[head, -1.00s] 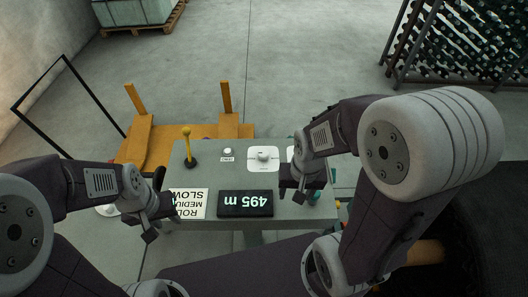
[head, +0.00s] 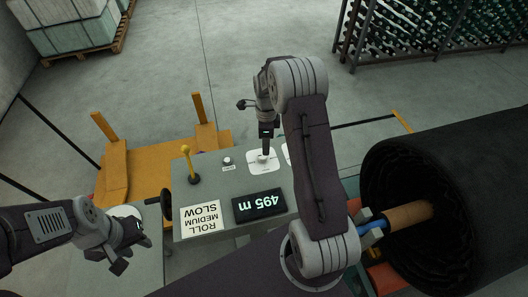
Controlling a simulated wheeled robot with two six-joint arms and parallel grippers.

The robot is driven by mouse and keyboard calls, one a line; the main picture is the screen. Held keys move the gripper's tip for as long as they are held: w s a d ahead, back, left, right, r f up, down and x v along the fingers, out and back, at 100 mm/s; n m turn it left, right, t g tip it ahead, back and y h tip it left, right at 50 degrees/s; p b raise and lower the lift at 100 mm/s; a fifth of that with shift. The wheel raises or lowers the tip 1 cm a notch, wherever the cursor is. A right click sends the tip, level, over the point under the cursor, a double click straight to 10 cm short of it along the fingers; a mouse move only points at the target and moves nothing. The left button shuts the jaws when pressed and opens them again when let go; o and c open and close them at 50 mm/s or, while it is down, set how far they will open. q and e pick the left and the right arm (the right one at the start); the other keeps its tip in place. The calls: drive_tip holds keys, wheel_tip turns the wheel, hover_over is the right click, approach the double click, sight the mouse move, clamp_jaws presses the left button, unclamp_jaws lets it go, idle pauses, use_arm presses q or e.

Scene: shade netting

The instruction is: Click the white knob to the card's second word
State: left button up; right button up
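The white knob (head: 263,159) sits on a white square plate (head: 257,168) on the grey control panel (head: 222,178). My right gripper (head: 266,145) points down at the knob from the far side, with its fingertips at or just above it. Whether they touch or close on it is too small to tell. The white card (head: 201,217) lies at the panel's near left. It reads upside down, with the words ROLL, MEDIUM and SLOW. My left gripper (head: 134,246) is open and empty, left of the panel's near edge.
A black display (head: 259,206) reading 495 m lies beside the card. A yellow lever (head: 188,161) and a small white button (head: 227,161) stand on the panel's far left. A large black netting roll (head: 440,190) is at the right. A yellow frame (head: 150,150) stands behind the panel.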

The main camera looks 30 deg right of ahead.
sight(262, 157)
drive_tip(key=f, duration=0.1)
drive_tip(key=a+f, duration=0.1)
drive_tip(key=f+p, duration=0.1)
drive_tip(key=shift+w+a+f, duration=0.25)
drive_tip(key=shift+w+a, duration=0.05)
drive_tip(key=f, duration=0.2)
drive_tip(key=d+f, duration=0.1)
drive_tip(key=shift+s+f, duration=0.25)
drive_tip(key=shift+w+a, duration=0.1)
drive_tip(key=shift+a, duration=0.2)
drive_tip(key=c, duration=0.5)
clamp_jaws()
